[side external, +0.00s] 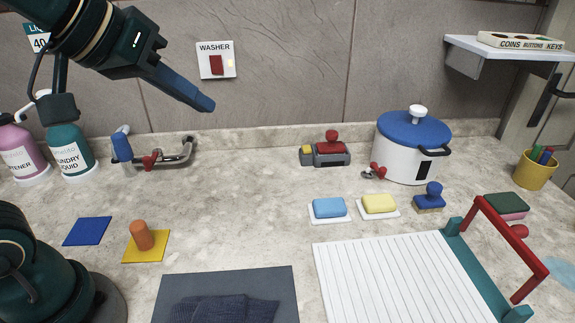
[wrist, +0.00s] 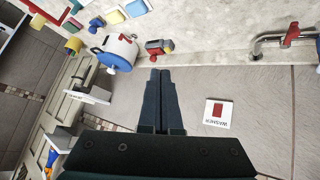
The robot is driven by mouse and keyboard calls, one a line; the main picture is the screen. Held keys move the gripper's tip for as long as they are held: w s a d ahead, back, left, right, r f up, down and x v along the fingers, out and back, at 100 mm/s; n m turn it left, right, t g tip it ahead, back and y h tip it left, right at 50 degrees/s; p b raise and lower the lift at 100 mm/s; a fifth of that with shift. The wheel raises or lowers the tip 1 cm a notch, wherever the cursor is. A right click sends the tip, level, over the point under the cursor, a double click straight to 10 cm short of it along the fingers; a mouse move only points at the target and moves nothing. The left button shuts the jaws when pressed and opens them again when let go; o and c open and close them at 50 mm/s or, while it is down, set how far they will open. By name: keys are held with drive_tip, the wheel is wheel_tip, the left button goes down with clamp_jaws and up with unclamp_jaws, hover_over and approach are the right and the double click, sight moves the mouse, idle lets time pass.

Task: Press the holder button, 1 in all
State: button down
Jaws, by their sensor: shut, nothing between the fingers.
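A small grey holder (side external: 318,158) stands at the back of the counter, left of the white pot. It has a red knob (side external: 332,136) on a red block and a yellow block at its left end, which may be the button; I cannot tell which part is pressed. The holder also shows in the wrist view (wrist: 160,52), just beyond my fingertips. My gripper (side external: 207,105) is shut and empty, its fingers pointing down to the right, in the air above the counter and left of the holder. In the wrist view my gripper (wrist: 161,74) shows both fingers together.
A washer switch (side external: 216,66) is on the wall. A tap (side external: 180,157) stands at the back left, and the white pot (side external: 405,155) with a blue lid at the back right. Sponges, a blue stamp (side external: 430,196) and a ribbed board (side external: 390,280) lie in front. The centre counter is clear.

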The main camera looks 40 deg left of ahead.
drive_tip(key=w+r+n+t, duration=0.15)
drive_tip(key=w+r, duration=0.35)
drive_tip(key=w, duration=0.6)
drive_tip(key=n+g, duration=0.1)
drive_tip(key=n, duration=0.3)
hover_over(304, 150)
wheel_tip(304, 150, down, 16)
drive_tip(key=shift+f, duration=0.2)
drive_tip(key=shift+w+f, duration=0.1)
drive_tip(key=shift+f, duration=4.3)
drive_tip(key=shift+f, duration=0.15)
drive_tip(key=shift+f, duration=0.25)
